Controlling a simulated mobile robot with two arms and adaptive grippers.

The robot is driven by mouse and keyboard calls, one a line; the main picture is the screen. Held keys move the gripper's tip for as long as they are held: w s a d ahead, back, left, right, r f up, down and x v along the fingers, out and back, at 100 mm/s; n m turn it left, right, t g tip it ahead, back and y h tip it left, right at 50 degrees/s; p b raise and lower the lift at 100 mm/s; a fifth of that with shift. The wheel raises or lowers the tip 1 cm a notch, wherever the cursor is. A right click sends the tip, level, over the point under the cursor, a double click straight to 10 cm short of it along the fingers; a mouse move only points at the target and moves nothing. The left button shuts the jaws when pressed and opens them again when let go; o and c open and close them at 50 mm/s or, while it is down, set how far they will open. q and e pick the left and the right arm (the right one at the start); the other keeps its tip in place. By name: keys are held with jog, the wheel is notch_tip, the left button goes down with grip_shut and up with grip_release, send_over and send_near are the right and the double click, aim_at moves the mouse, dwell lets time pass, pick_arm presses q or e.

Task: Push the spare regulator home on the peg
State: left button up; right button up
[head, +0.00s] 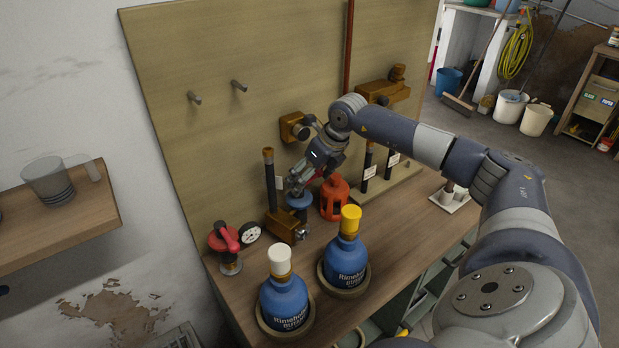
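My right gripper (297,186), on the arm coming in from the right, points down in front of the wooden backboard. Its fingertips are just above or at a blue round part (299,202), which may be a regulator; I cannot tell whether they touch or grip it. A bit of dark red shows beside the fingers. Two bare pegs stick out of the board, left (194,99) and right (239,86). Which item is the spare is unclear. My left gripper is out of view.
A dark post (269,182) with a brass top stands left of my gripper. An orange-red slotted guard (334,198) stands close on its right. Two blue bottles, white-capped (284,298) and yellow-capped (345,257), stand in front. Tagged dark posts (368,166) stand farther right.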

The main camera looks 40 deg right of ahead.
jog(key=shift+s+a+f, duration=0.2)
jog(key=shift+s+f, duration=0.1)
jog(key=shift+f, duration=0.35)
dwell(0.8)
jog(key=o, duration=1.8)
jog(key=shift+c, duration=0.2)
jog(key=shift+f, duration=0.1)
jog(key=shift+p+v, duration=0.45)
jog(key=shift+v, duration=0.5)
jog(key=shift+s+r, duration=0.1)
jog(key=shift+r, duration=0.7)
jog(key=shift+p+v, duration=0.85)
jog(key=shift+v, duration=0.6)
jog(key=shift+d, duration=0.2)
